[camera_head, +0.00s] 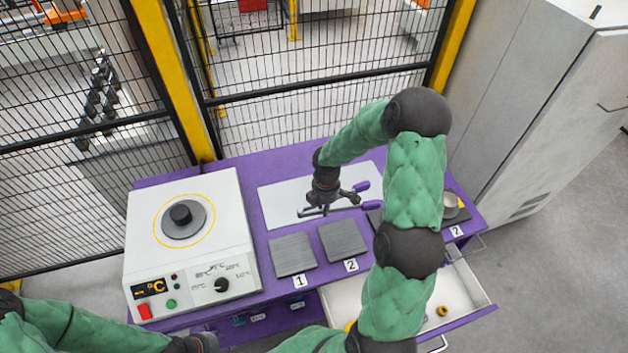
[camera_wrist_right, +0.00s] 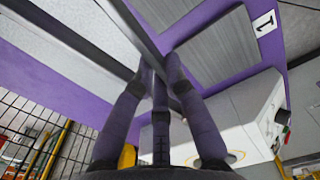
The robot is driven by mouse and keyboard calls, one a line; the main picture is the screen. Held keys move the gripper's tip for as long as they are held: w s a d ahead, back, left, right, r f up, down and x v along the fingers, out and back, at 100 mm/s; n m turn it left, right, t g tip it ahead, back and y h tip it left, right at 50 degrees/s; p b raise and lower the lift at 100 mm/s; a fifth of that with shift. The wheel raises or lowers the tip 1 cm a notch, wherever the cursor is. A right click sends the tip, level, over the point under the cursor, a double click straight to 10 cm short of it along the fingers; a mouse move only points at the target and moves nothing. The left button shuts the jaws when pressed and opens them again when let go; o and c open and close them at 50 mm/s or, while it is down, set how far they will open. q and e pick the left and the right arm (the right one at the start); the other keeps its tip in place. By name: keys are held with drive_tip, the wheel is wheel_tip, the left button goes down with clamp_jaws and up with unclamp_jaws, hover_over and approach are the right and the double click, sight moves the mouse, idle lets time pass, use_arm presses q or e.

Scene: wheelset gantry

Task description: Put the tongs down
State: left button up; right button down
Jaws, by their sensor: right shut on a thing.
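The tongs (camera_head: 345,201), with dark metal arms and purple handle ends, are over a pale rectangular plate (camera_head: 276,207) on the purple workbench. My right gripper (camera_head: 325,204) points down and is shut on the tongs. In the right wrist view, the fingers of my right gripper (camera_wrist_right: 160,85) close around a grey metal bar of the tongs (camera_wrist_right: 142,25). I cannot tell whether the tongs touch the plate. My left arm shows at the bottom left of the head view, but its fingers are not visible.
Two grey pads numbered 1 (camera_head: 292,254) and 2 (camera_head: 342,238) lie in front. A white heater (camera_head: 190,275) with a round hotplate stands left. An open drawer (camera_head: 470,294) juts out at front right. A fence runs behind; a grey cabinet (camera_head: 540,90) stands right.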

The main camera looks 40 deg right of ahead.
drive_tip(key=w+d+f, duration=0.1)
drive_tip(key=w+f, duration=0.1)
drive_tip(key=w, duration=0.2)
drive_tip(key=w+d+f, duration=0.2)
drive_tip(key=w+f, duration=0.1)
drive_tip(key=w, duration=0.1)
drive_tip(key=w+d+f, duration=0.2)
drive_tip(key=w+f, duration=0.1)
drive_tip(key=shift+w, duration=0.4)
drive_tip(key=shift+w+d+f, duration=0.15)
drive_tip(key=shift+w+f, duration=0.15)
drive_tip(key=shift+f, duration=0.15)
drive_tip(key=shift+w+d+f, duration=0.15)
drive_tip(key=shift+w+f, duration=0.1)
drive_tip(key=shift+f, duration=1.5)
drive_tip(key=shift+f+b, duration=0.2)
drive_tip(key=shift+b, duration=0.15)
drive_tip(key=c, duration=1.3)
unclamp_jaws()
